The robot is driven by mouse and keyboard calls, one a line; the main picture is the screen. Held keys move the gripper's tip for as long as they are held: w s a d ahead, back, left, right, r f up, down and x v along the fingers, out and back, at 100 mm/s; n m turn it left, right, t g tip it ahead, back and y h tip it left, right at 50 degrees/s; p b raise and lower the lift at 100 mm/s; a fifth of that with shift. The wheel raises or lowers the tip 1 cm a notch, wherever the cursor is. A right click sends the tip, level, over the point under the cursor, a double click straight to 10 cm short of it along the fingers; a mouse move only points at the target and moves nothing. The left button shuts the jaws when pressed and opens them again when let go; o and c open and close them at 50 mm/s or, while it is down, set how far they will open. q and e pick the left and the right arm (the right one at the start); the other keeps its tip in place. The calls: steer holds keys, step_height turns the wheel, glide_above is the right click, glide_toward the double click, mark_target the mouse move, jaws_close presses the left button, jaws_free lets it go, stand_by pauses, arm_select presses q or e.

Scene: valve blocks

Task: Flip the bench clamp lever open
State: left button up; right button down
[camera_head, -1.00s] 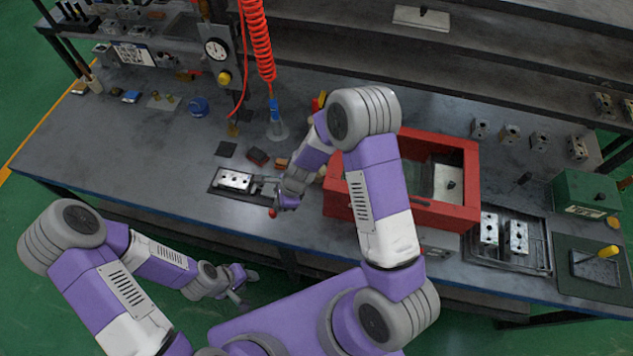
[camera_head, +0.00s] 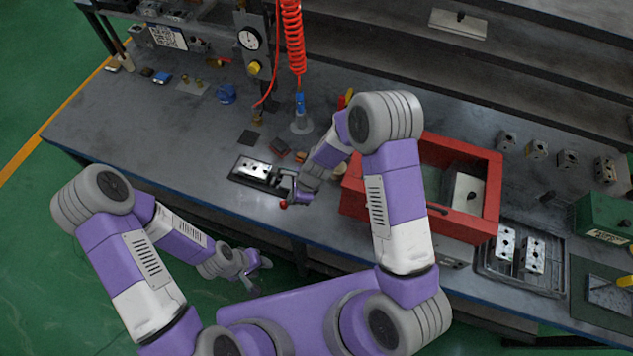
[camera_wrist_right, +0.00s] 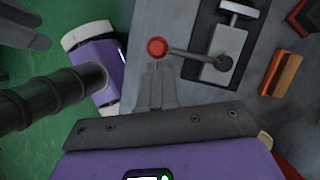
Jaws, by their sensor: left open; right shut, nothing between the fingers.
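The bench clamp (camera_head: 252,170) sits on a dark plate near the front edge of the bench, with a silver block at it. Its lever (camera_wrist_right: 192,54) ends in a red ball knob (camera_wrist_right: 157,47), which also shows at the bench edge in the head view (camera_head: 284,205). In the right wrist view the lever lies sideways from the pivot to the knob. My right gripper (camera_wrist_right: 157,68) is shut and empty, its fingertips just below the knob; I cannot tell if they touch. My left gripper (camera_head: 258,272) is open and empty, low in front of the bench.
A red open box (camera_head: 462,228) stands right of my right forearm. A tray with silver blocks (camera_head: 533,256) is farther right. Small dark and orange blocks (camera_wrist_right: 283,72) lie beside the clamp. A red coiled hose (camera_head: 292,40) hangs behind.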

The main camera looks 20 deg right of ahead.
steer(key=s+d+r+p, duration=0.1)
steer(key=s+d+r, duration=0.1)
steer(key=d+r, duration=0.5)
step_height(320, 180, up, 2)
steer(key=shift+r, duration=0.15)
steer(key=shift+s+d, duration=0.1)
stand_by(0.4)
